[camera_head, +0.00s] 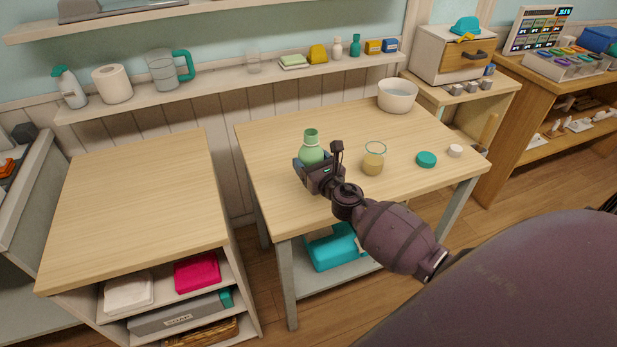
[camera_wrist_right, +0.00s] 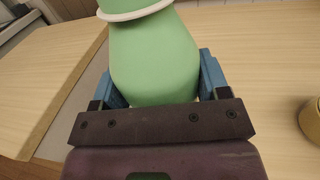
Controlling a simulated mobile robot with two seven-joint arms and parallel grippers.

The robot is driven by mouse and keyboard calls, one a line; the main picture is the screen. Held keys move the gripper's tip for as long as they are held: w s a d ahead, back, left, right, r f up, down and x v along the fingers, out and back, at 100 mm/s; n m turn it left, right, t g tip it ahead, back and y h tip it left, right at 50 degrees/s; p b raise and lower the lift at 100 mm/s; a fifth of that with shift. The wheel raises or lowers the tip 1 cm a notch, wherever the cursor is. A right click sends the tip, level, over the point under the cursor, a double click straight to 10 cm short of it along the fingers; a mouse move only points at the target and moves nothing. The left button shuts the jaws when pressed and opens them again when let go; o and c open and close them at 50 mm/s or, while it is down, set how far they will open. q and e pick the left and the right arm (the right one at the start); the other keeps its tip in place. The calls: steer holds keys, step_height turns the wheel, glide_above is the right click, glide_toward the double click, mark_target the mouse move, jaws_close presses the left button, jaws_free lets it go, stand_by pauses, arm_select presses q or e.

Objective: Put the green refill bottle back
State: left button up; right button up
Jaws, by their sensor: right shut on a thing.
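The green refill bottle (camera_head: 311,148) stands upright at the left part of the wooden table (camera_head: 275,210). My right gripper (camera_head: 312,163) is shut on its body. In the right wrist view the bottle (camera_wrist_right: 152,60) fills the middle, with blue fingers on both sides of it and a white ring around its neck. The bottle's base is hidden behind the gripper, so I cannot tell whether it touches the table. My left gripper is not in view.
A wall shelf (camera_head: 220,82) holds several items. The left cabinet top (camera_head: 135,205) is clear.

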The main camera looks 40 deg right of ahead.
steer(key=shift+f, duration=0.3)
step_height(320, 180, down, 3)
steer(key=b, duration=0.2)
steer(key=shift+f+b, duration=0.2)
steer(key=shift+b, duration=0.1)
steer(key=shift+f, duration=0.35)
steer(key=shift+r, duration=0.2)
steer(key=shift+f+b, duration=0.15)
steer(key=shift+b, duration=0.2)
steer(key=o, duration=1.1)
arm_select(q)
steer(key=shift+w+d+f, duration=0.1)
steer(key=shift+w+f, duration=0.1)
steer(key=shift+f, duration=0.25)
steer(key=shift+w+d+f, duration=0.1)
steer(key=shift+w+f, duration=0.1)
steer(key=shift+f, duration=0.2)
